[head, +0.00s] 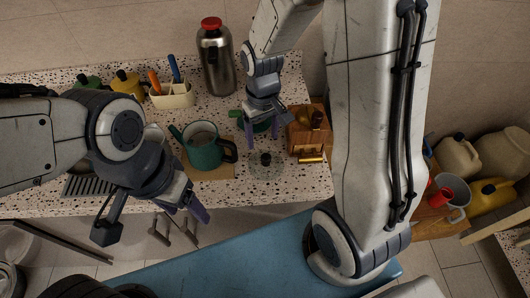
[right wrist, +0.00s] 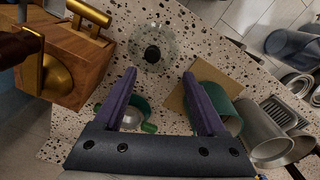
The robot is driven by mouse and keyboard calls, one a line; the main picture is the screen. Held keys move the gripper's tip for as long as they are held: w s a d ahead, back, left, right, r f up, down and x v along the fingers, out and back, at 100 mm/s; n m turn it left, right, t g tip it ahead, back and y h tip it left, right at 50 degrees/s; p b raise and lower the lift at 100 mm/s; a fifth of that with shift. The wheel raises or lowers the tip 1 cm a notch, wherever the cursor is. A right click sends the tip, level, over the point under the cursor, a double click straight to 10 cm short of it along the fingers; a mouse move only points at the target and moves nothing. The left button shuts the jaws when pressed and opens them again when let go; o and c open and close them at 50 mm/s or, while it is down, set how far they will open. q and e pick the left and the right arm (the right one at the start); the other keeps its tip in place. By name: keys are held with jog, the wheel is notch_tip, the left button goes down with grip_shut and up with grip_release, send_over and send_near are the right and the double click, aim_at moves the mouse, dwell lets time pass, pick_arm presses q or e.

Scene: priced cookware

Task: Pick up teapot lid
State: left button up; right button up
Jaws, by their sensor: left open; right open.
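A clear round lid with a black knob (head: 265,159) lies on the speckled counter, right of the green teapot (head: 202,147). The teapot stands with its top open on a tan mat. In the right wrist view the lid (right wrist: 152,54) lies just beyond my fingertips, roughly centred between them. My right gripper (head: 262,134) is open and empty above the counter, a little behind the lid in the head view. My left gripper (head: 188,205) is open and empty, low in front of the counter's front edge.
A wooden box with brass fittings (head: 305,140) stands close right of the lid. A small green pot (right wrist: 137,108) is partly hidden under my right gripper. A steel flask (head: 216,62) and a utensil caddy (head: 172,96) stand behind. A blue surface (head: 220,265) lies in front.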

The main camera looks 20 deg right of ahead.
send_over(266, 156)
notch_tip(266, 156, down, 5)
jog(key=shift+s+d+f, duration=0.1)
jog(key=shift+d, duration=0.05)
jog(key=shift+f+p, duration=0.3)
jog(key=shift+f, duration=0.25)
notch_tip(266, 156, down, 4)
jog(key=shift+f+p, duration=0.2)
jog(key=shift+p, duration=0.55)
jog(key=shift+f, duration=0.4)
grip_shut()
